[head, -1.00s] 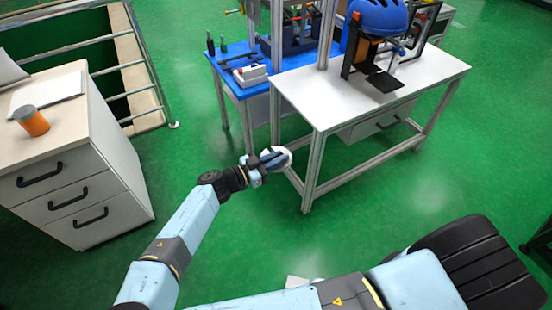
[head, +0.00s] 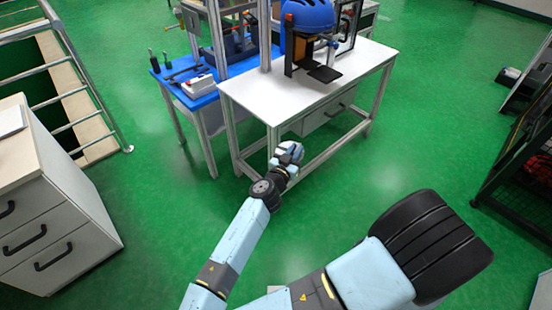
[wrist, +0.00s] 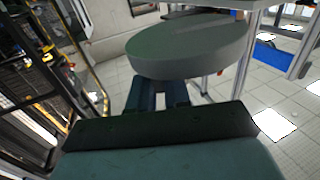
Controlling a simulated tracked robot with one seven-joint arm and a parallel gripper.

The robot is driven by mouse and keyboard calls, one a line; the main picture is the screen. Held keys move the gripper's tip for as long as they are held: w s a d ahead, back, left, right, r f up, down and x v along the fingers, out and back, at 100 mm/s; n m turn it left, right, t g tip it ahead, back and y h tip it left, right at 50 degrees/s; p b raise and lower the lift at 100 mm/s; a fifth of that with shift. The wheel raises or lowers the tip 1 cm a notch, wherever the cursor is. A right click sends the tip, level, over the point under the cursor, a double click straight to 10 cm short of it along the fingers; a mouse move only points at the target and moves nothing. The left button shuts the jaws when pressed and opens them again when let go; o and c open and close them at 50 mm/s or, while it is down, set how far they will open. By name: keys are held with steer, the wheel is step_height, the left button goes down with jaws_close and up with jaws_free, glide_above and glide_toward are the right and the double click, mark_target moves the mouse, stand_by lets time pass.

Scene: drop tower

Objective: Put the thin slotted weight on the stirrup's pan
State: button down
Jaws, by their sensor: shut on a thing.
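My gripper (head: 286,158) is shut on a round, pale grey disc with a slot, the slotted weight (head: 291,147). In the wrist view the weight (wrist: 190,50) is held between the fingers (wrist: 158,98), its slot showing on the upper face. The gripper holds it in the air, in front of the white table's near edge. The stirrup appears to be the dark frame (head: 288,55) under the blue helmet (head: 308,14) on the white table (head: 260,98). A flat black plate, seemingly its pan (head: 325,73), sticks out at its front, apart from the weight.
A blue bench (head: 200,101) with tools and a white box (head: 198,86) stands behind left. A drawer cabinet (head: 60,215) is at left. Metal posts (head: 264,35) rise at the white table's left side. A black mesh rack (head: 515,150) stands at right. Green floor is open between.

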steer(key=w+d+r+n+t+y, duration=0.1)
steer(key=w+d+y, duration=0.3)
steer(key=d, duration=0.7)
steer(key=w+d+r+n+t+y, duration=0.1)
steer(key=w+d+n+y, duration=0.3)
steer(key=d, duration=0.8)
steer(key=shift+w+d+n+y, duration=0.3)
steer(key=shift+w+y, duration=0.1)
steer(key=shift+w, duration=0.85)
steer(key=shift+a+r, duration=0.1)
steer(key=shift+a, duration=0.05)
